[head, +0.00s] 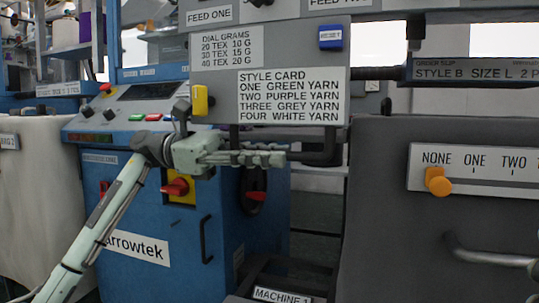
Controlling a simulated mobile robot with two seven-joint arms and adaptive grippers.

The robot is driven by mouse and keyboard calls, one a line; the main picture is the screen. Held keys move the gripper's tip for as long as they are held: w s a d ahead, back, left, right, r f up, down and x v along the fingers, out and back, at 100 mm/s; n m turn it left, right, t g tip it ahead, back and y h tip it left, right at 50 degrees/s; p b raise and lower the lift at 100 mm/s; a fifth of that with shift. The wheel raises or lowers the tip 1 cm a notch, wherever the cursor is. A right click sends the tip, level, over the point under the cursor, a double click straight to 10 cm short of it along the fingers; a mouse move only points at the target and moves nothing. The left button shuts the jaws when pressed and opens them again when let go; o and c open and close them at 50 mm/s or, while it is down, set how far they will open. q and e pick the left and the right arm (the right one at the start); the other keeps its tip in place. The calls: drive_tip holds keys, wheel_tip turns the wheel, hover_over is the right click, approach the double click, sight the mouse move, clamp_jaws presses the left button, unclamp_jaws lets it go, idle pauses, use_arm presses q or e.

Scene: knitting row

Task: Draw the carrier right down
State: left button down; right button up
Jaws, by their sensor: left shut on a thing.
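A grey panel (214,76) hangs at the top middle of the head view, bearing a dial grams label and a style card. It appears to be the carrier or part of it; its top is cut off by the picture edge. A dark bar handle (328,158) hangs just below the panel's lower edge. My left gripper (275,158) reaches in from the left, level, with its fingers shut around the handle's horizontal bar. My right gripper is not in view.
A blue machine (135,205) with a sloped control panel, a red rotary knob (174,187) and a dark handle stands behind my left arm. A dark grey cabinet (385,215) with an orange knob (439,181) and a metal handle stands at right. A low "Machine 1" label (285,296) lies below the gripper.

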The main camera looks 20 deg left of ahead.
use_arm(q)
drive_tip(key=shift+f, duration=0.4)
drive_tip(key=c, duration=1.6)
unclamp_jaws()
drive_tip(key=shift+o, duration=0.3)
drive_tip(key=shift+r, duration=0.15)
drive_tip(key=shift+a, duration=0.1)
drive_tip(key=a, duration=1.1)
drive_tip(key=shift+w+a, duration=0.2)
drive_tip(key=shift+a, duration=0.2)
drive_tip(key=shift+s, duration=0.1)
